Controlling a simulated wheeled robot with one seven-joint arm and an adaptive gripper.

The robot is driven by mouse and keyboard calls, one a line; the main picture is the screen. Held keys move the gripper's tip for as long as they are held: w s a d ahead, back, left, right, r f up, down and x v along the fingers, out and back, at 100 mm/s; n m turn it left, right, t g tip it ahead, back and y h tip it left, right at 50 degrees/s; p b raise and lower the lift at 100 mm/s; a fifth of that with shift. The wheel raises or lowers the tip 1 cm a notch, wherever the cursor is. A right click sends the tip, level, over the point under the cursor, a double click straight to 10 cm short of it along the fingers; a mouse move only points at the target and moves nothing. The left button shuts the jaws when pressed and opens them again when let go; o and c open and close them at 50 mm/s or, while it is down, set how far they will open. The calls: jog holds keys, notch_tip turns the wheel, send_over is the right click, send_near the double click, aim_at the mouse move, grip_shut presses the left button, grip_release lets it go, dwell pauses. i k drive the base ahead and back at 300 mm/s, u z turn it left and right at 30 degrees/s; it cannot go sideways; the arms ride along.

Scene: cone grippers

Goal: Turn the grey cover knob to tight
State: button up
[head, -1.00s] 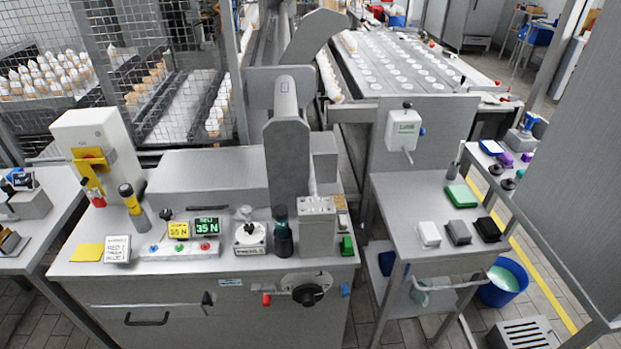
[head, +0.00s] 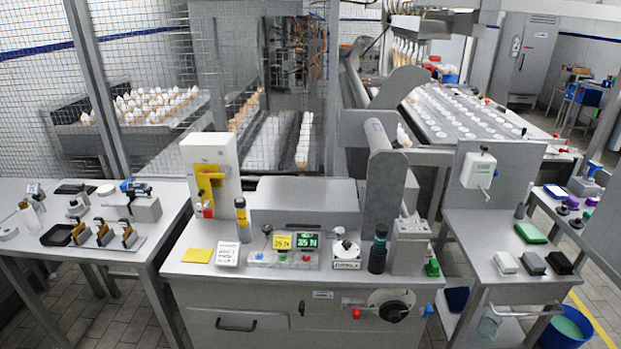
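No knob in the head view can be surely told as the grey cover knob. A round silver plate (head: 378,298) with a black knob (head: 393,311) sits on the front of the grey machine bench (head: 265,323), at its right. A small white box with a round dial (head: 346,247) stands on the bench top. The knobs' settings and any tight marking are too small to read. A grey cover-like housing (head: 305,193) lies at the back of the bench. My gripper is not in view.
Left is a side table (head: 85,262) with black and tan tools. Right is a grey table (head: 480,230) with white, grey, black and green blocks. A dark bottle (head: 378,250) and a grey box (head: 409,245) crowd the bench's right end. A blue bucket (head: 566,330) stands at lower right.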

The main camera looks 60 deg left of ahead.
aim_at(339, 231)
jog(key=z, duration=0.05)
jog(key=k, duration=0.35)
jog(key=u, duration=2.2)
